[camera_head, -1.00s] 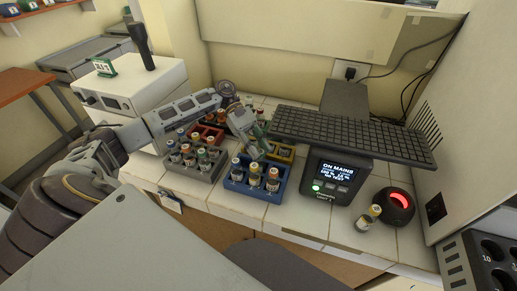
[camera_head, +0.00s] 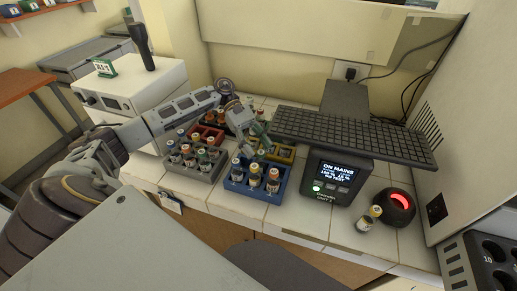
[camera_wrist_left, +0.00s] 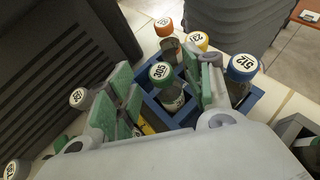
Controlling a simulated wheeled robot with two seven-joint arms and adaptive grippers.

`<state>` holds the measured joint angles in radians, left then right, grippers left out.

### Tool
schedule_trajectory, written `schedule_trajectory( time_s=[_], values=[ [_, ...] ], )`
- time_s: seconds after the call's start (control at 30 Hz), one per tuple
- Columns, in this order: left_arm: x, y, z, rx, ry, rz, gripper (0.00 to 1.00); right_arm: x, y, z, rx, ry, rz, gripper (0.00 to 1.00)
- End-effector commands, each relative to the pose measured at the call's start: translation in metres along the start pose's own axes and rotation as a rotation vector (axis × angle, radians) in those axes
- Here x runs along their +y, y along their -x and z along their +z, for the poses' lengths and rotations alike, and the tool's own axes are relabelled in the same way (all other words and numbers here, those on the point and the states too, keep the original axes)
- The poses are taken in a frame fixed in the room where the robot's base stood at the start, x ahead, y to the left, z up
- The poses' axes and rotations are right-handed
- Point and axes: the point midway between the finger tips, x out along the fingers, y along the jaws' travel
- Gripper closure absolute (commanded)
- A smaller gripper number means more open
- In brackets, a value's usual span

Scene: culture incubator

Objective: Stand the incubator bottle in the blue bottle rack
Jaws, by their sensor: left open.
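The blue bottle rack (camera_head: 252,191) stands on the white tiled bench, with several capped bottles in it. My left gripper (camera_head: 261,144) is over its back edge, fingers pointing down. In the left wrist view the green-padded fingers (camera_wrist_left: 165,92) are spread apart and open. A green-capped bottle marked 305 (camera_wrist_left: 172,99) shows between them, within the walls of the blue rack (camera_wrist_left: 252,99); its base is hidden. Blue-capped 512 (camera_wrist_left: 241,68), a yellow-capped bottle (camera_wrist_left: 197,41) and an orange-capped bottle (camera_wrist_left: 164,27) are beside it. I cannot tell which is the incubator bottle.
Grey (camera_head: 190,171), red (camera_head: 205,131) and yellow (camera_head: 287,153) racks crowd around the blue one. The "ON MAINS" unit (camera_head: 339,179) and its black ribbed plate (camera_head: 350,135) stand close right.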

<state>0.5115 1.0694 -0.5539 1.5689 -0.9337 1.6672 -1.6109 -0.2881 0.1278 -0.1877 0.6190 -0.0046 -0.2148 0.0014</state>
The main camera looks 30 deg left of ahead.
Motion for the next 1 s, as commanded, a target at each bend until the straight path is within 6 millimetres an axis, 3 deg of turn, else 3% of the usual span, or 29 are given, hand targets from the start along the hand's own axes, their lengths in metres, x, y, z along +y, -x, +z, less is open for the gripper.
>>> schedule_trajectory(
  time_s=[0.6, 1.0],
  values=[
    [0.001, 0.083, 0.0, -0.001, -0.002, 0.002, 0.48, 0.018, -0.016, -0.015, 0.02, 0.003, 0.02, 1.0],
    [0.0, 0.107, 0.0, 0.0, -0.001, -0.001, 0.48, 0.03, -0.019, -0.006, 0.01, 0.008, 0.033, 1.0]
  ],
)
